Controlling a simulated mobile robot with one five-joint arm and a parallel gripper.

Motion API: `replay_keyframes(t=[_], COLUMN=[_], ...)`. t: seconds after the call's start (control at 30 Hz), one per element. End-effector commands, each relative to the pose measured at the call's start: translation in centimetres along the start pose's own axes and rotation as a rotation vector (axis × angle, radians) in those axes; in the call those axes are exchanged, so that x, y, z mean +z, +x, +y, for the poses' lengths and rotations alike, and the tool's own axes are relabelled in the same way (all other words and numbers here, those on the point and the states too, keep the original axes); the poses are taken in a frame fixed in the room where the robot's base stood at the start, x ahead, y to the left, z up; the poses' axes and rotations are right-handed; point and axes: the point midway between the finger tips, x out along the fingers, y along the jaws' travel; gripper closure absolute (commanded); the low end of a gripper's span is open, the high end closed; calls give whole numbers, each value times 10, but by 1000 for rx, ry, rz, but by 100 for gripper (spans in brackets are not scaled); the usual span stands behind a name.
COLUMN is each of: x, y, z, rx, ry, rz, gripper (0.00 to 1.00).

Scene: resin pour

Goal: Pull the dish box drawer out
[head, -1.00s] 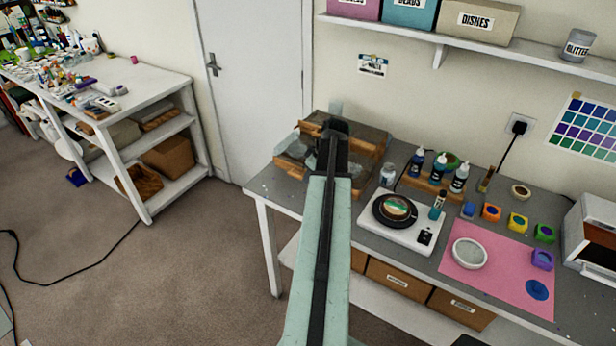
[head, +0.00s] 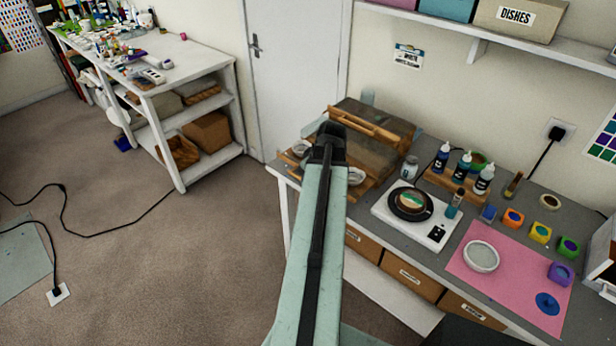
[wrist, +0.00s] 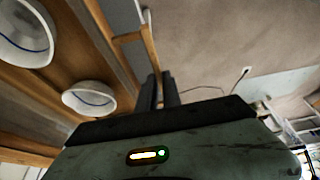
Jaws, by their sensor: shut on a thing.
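The dish box (head: 386,148) is a wooden box with a clear top and a wooden bar, at the left end of the grey bench. Its drawer (head: 292,158) sticks out on the near left side, with white round dishes (head: 355,175) in it. My gripper (wrist: 158,88) is shut on the drawer's wooden handle (wrist: 128,38) in the wrist view. That view also shows two white dishes (wrist: 88,98) on the drawer's wooden floor. In the head view my arm hides the middle of the drawer and the handle.
A jar (head: 410,167), a white scale (head: 400,220) and several dye bottles (head: 463,165) stand right of the box. A pink mat (head: 490,292) lies farther right. Carpet (head: 160,270) is open left of the bench; a black cable (head: 90,235) crosses it.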

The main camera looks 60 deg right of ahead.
Motion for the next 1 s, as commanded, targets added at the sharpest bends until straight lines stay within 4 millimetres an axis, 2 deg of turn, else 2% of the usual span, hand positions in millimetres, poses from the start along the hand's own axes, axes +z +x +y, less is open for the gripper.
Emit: replay_keyframes(t=[0.07, 0.1, 0.13, 0.17, 0.47, 0.57, 0.9, 1.0], x=[0, 0, 0, 1, 3, 2, 1, 2], y=[1, 0, 0, 0, -2, -10, -71, -80], z=[-6, -5, -4, -4, 1, 1, 2, 2], rx=[-18, -19, -18, -17, -10, -9, -10, -11], ry=[2, 3, 4, 5, 9, 10, 11, 10], rz=[2, 3, 3, 3, 2, 2, 2, 2], gripper=[100, 80, 72, 69, 69, 69, 69, 69])
